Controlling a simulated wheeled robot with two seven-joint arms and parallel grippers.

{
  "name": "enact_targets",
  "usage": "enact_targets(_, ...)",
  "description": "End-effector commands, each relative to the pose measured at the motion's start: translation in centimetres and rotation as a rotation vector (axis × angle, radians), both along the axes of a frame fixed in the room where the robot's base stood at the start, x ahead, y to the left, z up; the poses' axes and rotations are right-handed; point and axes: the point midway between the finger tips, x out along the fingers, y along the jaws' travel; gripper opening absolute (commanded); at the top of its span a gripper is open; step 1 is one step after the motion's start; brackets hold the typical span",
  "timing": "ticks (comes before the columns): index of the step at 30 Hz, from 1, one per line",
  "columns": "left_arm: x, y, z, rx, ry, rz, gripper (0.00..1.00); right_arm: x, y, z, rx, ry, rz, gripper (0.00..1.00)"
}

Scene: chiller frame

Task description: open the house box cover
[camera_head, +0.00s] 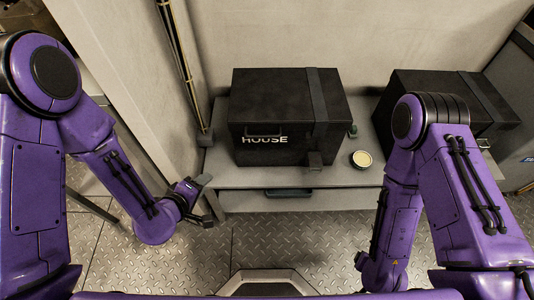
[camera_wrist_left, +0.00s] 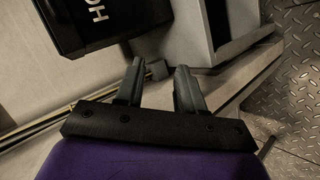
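The house box (camera_head: 285,115) is a black case with white HOUSE lettering on its front. It stands on a grey bench, its cover down, with a strap over its right part, a handle (camera_head: 263,132) on the front and a latch (camera_head: 315,159) low on the front. Its lettered corner also shows in the left wrist view (camera_wrist_left: 85,22). My left gripper (camera_head: 205,200) is open and empty, in front of the bench's left end, apart from the box. Its two fingers show in the left wrist view (camera_wrist_left: 160,85). My right arm reaches down at the right; its fingertips are hidden.
A second black box (camera_head: 440,92) stands to the right, partly behind my right arm. A small round tin (camera_head: 361,159) and a small green object (camera_head: 353,131) sit between the boxes. The bench (camera_head: 235,178) has a drawer handle (camera_head: 288,192). A post (camera_head: 180,65) rises at left.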

Motion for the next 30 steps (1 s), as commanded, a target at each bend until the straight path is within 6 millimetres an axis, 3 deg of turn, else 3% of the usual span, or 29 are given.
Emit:
enact_targets(1, 2.3, -2.1, -0.9, -0.139, -0.081, -0.029, 0.38, 0.0, 0.0, -4.9, 0.0, 0.0, 0.0, 0.75)
enact_targets(3, 3.9, -4.9, 1.7, -0.33, -0.145, -0.092, 0.38, 0.0, 0.0, -7.2, 0.001, -0.001, 0.0, 0.75)
enact_targets(6, 4.5, -7.5, 4.9, -0.509, -0.179, -0.184, 0.38, 0.0, 0.0, -9.1, 0.0, -0.001, 0.0, 0.75)
enact_targets(9, 4.5, -8.9, 6.8, -0.592, -0.181, -0.238, 0.38, 0.0, 0.0, -9.6, 0.0, -0.001, 0.0, 0.75)
enact_targets(12, 5.1, -10.0, 7.2, -0.608, -0.178, -0.253, 0.38, 0.0, 0.0, -9.5, 0.0, -0.001, 0.0, 0.75)
enact_targets(22, 10.0, -15.0, 6.1, -0.606, -0.176, -0.252, 0.38, 0.0, 0.0, -10.5, 0.0, -0.001, 0.0, 0.75)
enact_targets(30, 11.6, -16.6, 5.9, -0.606, -0.174, -0.249, 0.38, 0.0, 0.0, -10.8, 0.0, -0.001, 0.0, 0.75)
